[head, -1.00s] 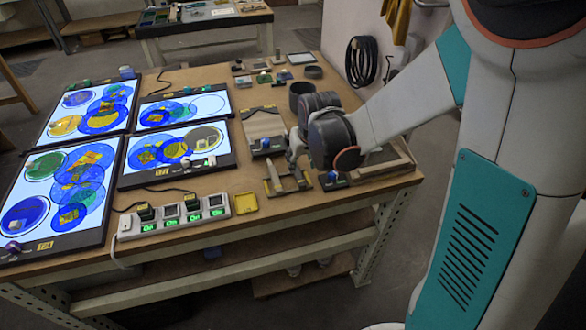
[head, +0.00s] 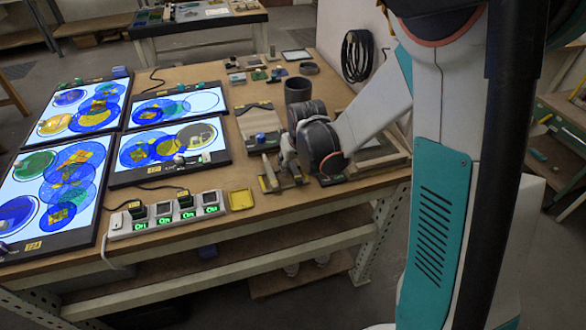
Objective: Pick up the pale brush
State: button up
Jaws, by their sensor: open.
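My gripper (head: 284,158) is at the front right of the wooden workbench (head: 225,222), low over a small dark stand (head: 292,183). Its fingers are small here and partly hidden by my own wrist; they are open. A slim pale piece (head: 269,171), which may be the pale brush, stands up at the left of the stand, just left of my fingers. I cannot tell whether the fingers touch it. My wrist and arm cover the area to the right of the stand.
Lit panels (head: 62,236) with blue and yellow discs fill the left of the bench. A power strip (head: 168,222) and yellow tray (head: 241,199) lie near the front edge. A dark cylinder (head: 298,91) stands behind my wrist. A black cable coil (head: 357,56) hangs at the back.

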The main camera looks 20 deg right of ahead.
jog(key=shift+f+b, duration=0.25)
jog(key=shift+b, duration=0.05)
dwell(0.5)
grip_shut()
